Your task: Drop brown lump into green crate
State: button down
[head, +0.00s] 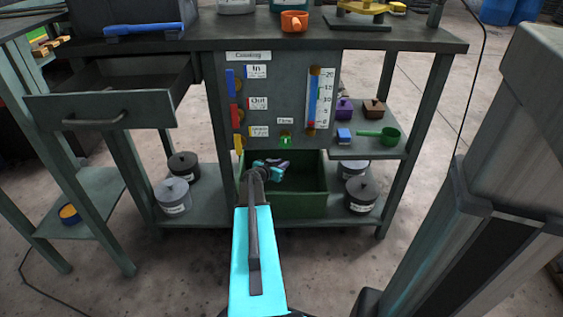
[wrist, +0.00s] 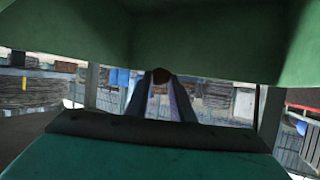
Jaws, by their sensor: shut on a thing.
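The green crate (head: 300,206) stands on the lower shelf of the bench, under the grey panel, with its open top facing up. My gripper (head: 279,169) is over the crate's opening, within its outline in the head view. In the wrist view my gripper (wrist: 160,92) has its two fingers close together, with the brown lump (wrist: 160,75) between their tips.
Lidded grey pots stand on both sides of the crate, such as the left one (head: 173,196) and the right one (head: 362,193). An open drawer (head: 100,112) juts out at left. A side shelf holds a green scoop (head: 388,135) and small boxes. The grey panel (head: 275,100) rises behind.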

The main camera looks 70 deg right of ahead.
jog(key=shift+f, duration=0.2)
jog(key=c, duration=1.5)
grip_release()
jog(key=shift+o, duration=0.2)
jog(key=shift+a, duration=0.1)
jog(key=p+v, duration=0.1)
jog(key=v, duration=1.2)
jog(key=shift+a+p, duration=0.3)
jog(key=shift+p, duration=0.1)
jog(key=shift+w+r, duration=0.1)
jog(key=shift+w, duration=0.05)
